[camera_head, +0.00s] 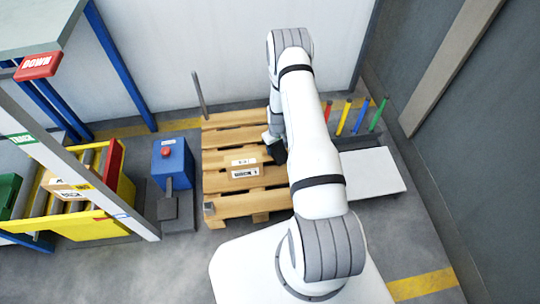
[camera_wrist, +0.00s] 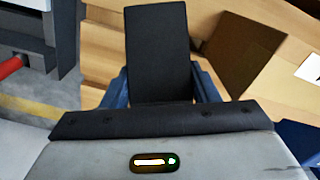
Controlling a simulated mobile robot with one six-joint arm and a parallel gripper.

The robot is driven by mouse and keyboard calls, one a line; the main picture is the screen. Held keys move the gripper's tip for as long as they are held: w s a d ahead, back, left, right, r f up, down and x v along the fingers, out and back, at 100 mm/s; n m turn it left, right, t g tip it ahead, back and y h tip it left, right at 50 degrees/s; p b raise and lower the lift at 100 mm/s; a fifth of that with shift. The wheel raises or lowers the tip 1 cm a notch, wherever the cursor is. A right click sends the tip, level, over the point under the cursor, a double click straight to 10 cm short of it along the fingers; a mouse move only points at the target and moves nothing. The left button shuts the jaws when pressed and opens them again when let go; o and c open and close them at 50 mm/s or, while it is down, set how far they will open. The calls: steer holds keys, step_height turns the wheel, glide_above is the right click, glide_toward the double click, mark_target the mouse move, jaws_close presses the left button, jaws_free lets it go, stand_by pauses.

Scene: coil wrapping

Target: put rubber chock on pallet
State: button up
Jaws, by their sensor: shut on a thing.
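The rubber chock (camera_wrist: 157,50) is a black block in the wrist view, held upright between the two blue fingers of my gripper (camera_wrist: 160,86). My gripper is shut on it. In the head view the dark chock (camera_head: 278,152) shows beside my arm, over the right part of the wooden pallet (camera_head: 228,204). I cannot tell whether the chock touches the pallet. Pallet slats fill much of the wrist view (camera_wrist: 108,62). My arm hides the pallet's right side in the head view.
A cardboard box (camera_head: 245,170) lies on the pallet's middle, near the chock. A grey post (camera_head: 199,95) stands at the pallet's back left corner. A blue box (camera_head: 171,163) stands to the left. Coloured posts (camera_head: 361,116) and a white platform (camera_head: 365,174) are to the right.

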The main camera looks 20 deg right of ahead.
mark_target(276, 153)
steer(key=shift+f+b, duration=0.7)
steer(key=shift+f, duration=1.9)
steer(key=shift+f, duration=0.2)
steer(key=o, duration=1.1)
steer(key=shift+r, duration=0.2)
